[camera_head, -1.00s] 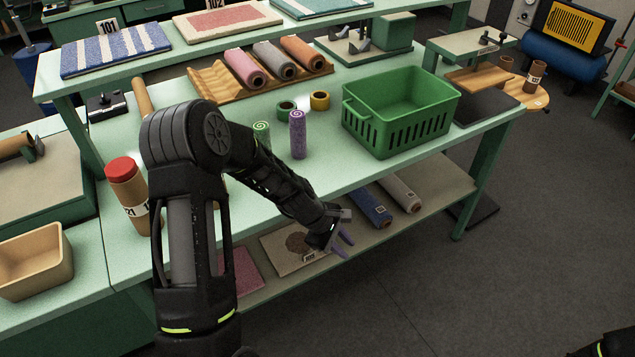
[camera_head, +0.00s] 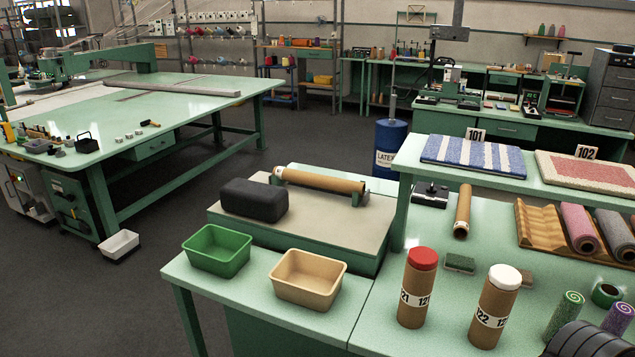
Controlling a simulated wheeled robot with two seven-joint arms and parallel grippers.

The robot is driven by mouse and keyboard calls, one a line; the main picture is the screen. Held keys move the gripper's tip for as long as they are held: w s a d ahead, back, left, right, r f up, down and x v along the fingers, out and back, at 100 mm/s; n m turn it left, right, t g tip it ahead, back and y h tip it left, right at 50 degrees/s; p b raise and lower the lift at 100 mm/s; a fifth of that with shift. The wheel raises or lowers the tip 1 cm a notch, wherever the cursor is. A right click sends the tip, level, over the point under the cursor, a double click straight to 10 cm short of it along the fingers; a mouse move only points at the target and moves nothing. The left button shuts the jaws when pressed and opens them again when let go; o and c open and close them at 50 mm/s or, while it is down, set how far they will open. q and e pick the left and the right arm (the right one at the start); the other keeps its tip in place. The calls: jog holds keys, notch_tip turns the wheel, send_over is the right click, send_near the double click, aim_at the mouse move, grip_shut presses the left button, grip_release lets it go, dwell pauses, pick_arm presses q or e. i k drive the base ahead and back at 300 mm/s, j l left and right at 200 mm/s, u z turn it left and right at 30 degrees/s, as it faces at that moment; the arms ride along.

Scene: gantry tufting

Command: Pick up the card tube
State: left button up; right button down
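Several brown card tubes are in view. One card tube with a red cap and a 121 label (camera_head: 416,289) stands upright on the green bench. Another with a white cap and a 122 label (camera_head: 494,308) stands upright to its right. A bare brown tube (camera_head: 462,211) lies on the bench behind them. A longer brown tube (camera_head: 324,181) lies across a raised stand further left. Part of my arm shows at the bottom right corner, but neither gripper is in view.
A green bin (camera_head: 217,250) and a tan bin (camera_head: 307,280) sit on the bench left of the capped tubes. A black rounded block (camera_head: 254,201) rests on the stand. Green (camera_head: 563,315) and purple (camera_head: 617,318) rolls stand at the right. A shelf (camera_head: 401,212) with rugs rises behind.

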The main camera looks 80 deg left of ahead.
aim_at(311, 180)
jog(key=i+j, duration=0.3)
jog(key=j+u, duration=0.1)
jog(key=u, duration=2.95)
jog(key=i, duration=0.5)
